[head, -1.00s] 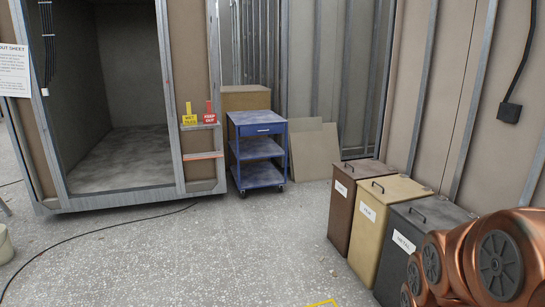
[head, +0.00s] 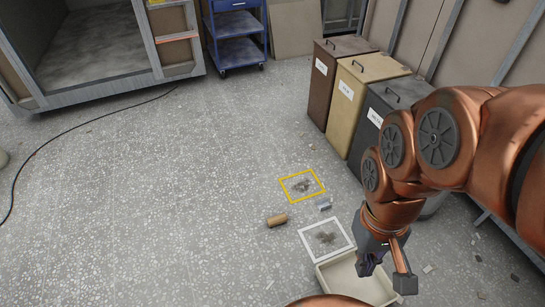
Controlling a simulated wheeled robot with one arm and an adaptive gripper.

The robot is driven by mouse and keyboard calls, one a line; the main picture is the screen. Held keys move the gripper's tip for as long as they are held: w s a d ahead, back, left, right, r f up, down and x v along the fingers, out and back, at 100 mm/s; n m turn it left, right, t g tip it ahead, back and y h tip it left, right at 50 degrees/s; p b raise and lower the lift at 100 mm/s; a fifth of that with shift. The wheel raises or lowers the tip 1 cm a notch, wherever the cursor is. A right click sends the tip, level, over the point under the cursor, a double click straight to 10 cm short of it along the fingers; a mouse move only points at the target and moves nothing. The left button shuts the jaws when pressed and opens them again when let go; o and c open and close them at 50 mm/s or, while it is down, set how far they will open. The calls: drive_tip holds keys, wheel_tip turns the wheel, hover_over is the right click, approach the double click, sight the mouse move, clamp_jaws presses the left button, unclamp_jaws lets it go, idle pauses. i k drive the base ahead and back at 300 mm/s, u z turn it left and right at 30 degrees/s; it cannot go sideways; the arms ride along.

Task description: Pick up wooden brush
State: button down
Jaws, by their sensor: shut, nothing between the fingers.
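A small brown wooden piece (head: 277,221) lies on the grey speckled floor, left of the white-framed square. It looks like the wooden brush, but I cannot make out bristles at this size. My gripper (head: 387,278) hangs at the lower right, pointing down above or beside a cream tray. It is shut and empty. It is well to the right of the wooden piece and apart from it.
The cream tray (head: 337,285) is at the bottom. A white-framed square (head: 304,236) and a yellow square outline (head: 284,188) hold dark debris. Brown (head: 318,92), tan (head: 345,115) and grey (head: 364,140) bins stand right. A cable (head: 75,122) crosses the left floor. The middle floor is clear.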

sight(278, 219)
drive_tip(key=z, duration=0.5)
drive_tip(key=k, duration=0.9)
drive_tip(key=u, duration=0.5)
